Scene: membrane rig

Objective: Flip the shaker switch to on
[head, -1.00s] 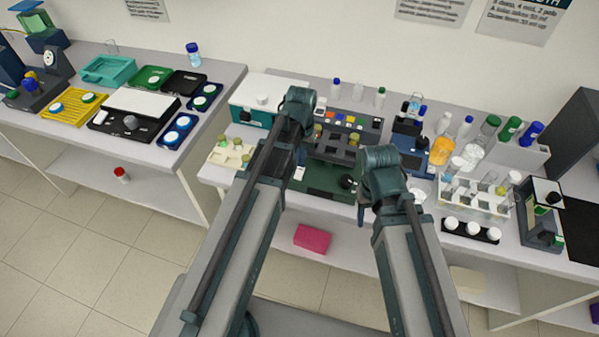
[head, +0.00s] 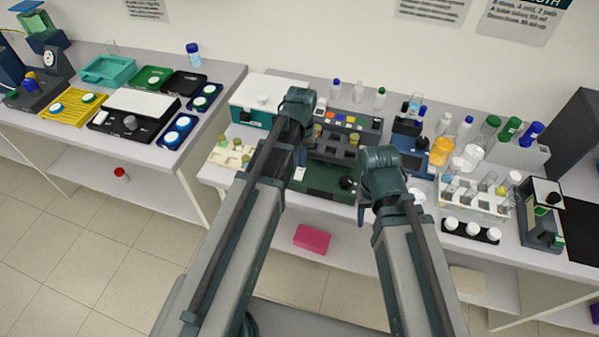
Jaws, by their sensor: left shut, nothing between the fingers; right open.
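A dark green device with a grey top holding vials, which looks like the shaker (head: 325,180), stands on the right bench at the middle. A black knob (head: 347,183) sits on its front right. I cannot make out its switch clearly; a small white patch (head: 300,173) shows at its left, beside my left gripper. My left gripper (head: 298,162) points down at the device's left side, shut and empty, mostly hidden by its own wrist. My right gripper (head: 361,214) is open and empty near the bench's front edge, right of the device, largely hidden behind its wrist.
A white and teal box (head: 262,98) stands behind left, with a pale vial rack (head: 222,157) before it. A clear tube rack (head: 475,203) and a dark strip of white-capped jars (head: 470,231) stand right. A pink box (head: 312,239) lies on the lower shelf.

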